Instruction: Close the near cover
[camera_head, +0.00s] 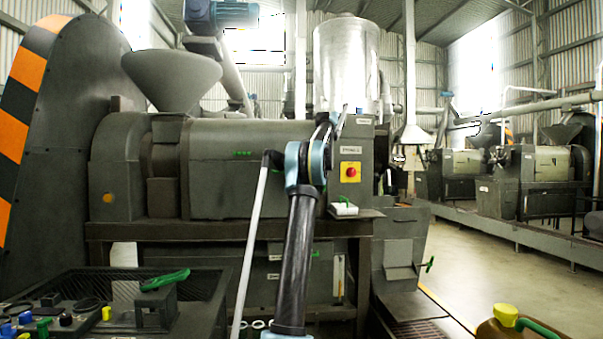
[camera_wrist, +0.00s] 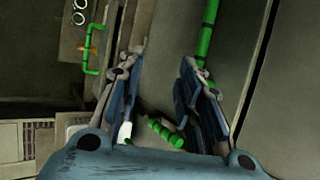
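The near machine has a wide dark grey front panel that looks like the cover (camera_head: 235,185), with a small green piece (camera_head: 243,153) on it. I cannot tell from these views whether the cover is open or shut. My gripper (camera_head: 338,122) is raised at the machine's right end, beside the panel with the red button. In the wrist view my gripper (camera_wrist: 164,55) has its two fingers apart with nothing held between the tips. A green bar (camera_wrist: 208,32) on a grey surface lies just beyond the right fingertip, and a short ribbed green piece (camera_wrist: 165,132) shows between the fingers.
A red button on a yellow plate (camera_head: 350,172) is right of my arm. A green handle (camera_wrist: 90,58) is at the wrist view's upper left. A dark cart (camera_head: 205,322) with tools stands front left, and a jug (camera_head: 505,325) front right. Open floor (camera_head: 520,270) lies right.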

